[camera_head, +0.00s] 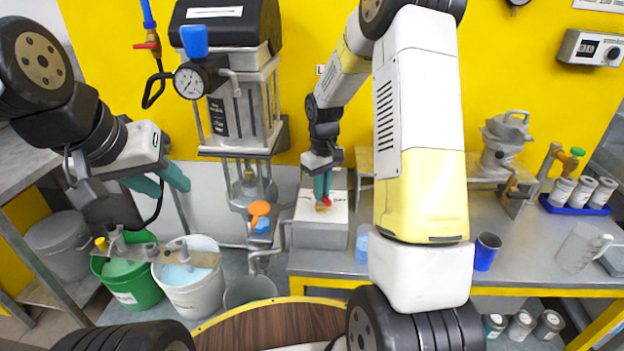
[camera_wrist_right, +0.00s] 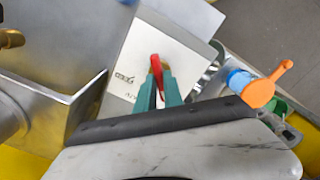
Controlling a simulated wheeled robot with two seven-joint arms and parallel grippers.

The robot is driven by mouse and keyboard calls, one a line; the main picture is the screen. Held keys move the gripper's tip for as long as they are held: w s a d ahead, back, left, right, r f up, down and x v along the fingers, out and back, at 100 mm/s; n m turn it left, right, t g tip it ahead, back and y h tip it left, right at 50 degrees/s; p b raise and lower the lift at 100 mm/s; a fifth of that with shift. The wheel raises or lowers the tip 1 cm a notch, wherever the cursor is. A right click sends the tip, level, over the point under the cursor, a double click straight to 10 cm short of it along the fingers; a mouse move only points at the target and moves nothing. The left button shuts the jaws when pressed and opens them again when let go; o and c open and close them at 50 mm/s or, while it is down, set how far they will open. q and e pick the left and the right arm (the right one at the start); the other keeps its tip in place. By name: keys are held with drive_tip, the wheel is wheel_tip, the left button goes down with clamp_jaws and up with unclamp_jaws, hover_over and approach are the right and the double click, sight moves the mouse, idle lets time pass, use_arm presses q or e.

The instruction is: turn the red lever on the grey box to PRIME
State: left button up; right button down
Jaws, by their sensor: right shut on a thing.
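The grey box (camera_head: 321,229) stands on the bench left of my right arm; its pale top also shows in the right wrist view (camera_wrist_right: 178,48). The red lever (camera_wrist_right: 157,70) is on its top, between the teal fingers of my right gripper (camera_wrist_right: 159,88). In the head view my right gripper (camera_head: 323,189) points down at the box, shut on the lever, mostly hiding it. Small dark lettering is on the box top beside the lever, too small to read. My left gripper (camera_head: 161,181) is open and empty, with its teal fingers apart, above the buckets.
An orange lever (camera_head: 259,209) sits on a valve left of the box; it also shows in the right wrist view (camera_wrist_right: 257,92). A green bucket (camera_head: 128,268) and a white bucket (camera_head: 188,283) stand below my left gripper. A blue cup (camera_head: 486,251) stands on the bench at right.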

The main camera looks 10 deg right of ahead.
drive_tip(key=shift+n, duration=0.4)
drive_tip(key=c, duration=1.5)
unclamp_jaws()
drive_tip(key=shift+o, duration=0.2)
drive_tip(key=shift+r, duration=3.95)
